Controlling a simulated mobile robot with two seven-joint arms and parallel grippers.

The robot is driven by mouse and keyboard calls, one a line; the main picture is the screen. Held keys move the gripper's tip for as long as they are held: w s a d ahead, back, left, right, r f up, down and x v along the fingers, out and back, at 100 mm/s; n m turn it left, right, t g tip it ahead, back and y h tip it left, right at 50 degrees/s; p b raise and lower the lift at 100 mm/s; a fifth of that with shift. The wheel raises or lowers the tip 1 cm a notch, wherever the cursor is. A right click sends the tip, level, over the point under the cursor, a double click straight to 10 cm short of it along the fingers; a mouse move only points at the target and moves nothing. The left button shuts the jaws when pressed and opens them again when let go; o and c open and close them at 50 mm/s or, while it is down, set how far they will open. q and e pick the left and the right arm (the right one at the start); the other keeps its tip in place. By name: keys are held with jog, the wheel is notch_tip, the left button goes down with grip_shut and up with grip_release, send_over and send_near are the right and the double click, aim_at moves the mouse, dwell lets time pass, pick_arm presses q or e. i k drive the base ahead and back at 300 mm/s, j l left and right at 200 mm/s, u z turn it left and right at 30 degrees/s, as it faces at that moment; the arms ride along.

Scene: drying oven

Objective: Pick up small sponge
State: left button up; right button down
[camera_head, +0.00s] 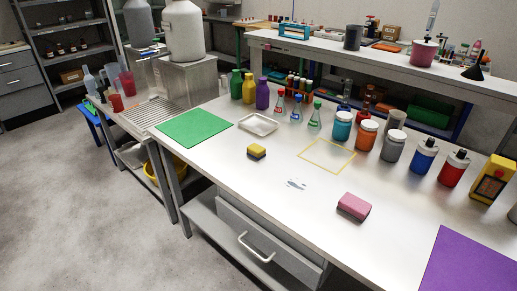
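A small yellow sponge (256,151) with a dark layer lies on the white bench top, left of the middle. A larger pink sponge (354,206) lies on the bench further right and nearer the front. Nothing touches or covers either sponge. Neither of my grippers shows in the head view.
A green mat (194,127), a white tray (258,124), a yellow square outline (328,155) and a purple mat (470,262) are on the bench. A pale spill (296,184) lies between the sponges. Bottles, flasks and jars line the back. The front middle is mostly clear.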

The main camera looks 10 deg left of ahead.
aim_at(257, 151)
jog(key=j+z, duration=0.15)
jog(key=z, duration=0.3)
jog(key=j+z, duration=0.2)
jog(key=z, duration=0.3)
jog(key=j+z, duration=0.2)
jog(key=j, duration=0.15)
jog(key=k+j+z, duration=0.25)
jog(key=j, duration=0.45)
jog(key=k+j+z, duration=0.15)
jog(key=j, duration=0.3)
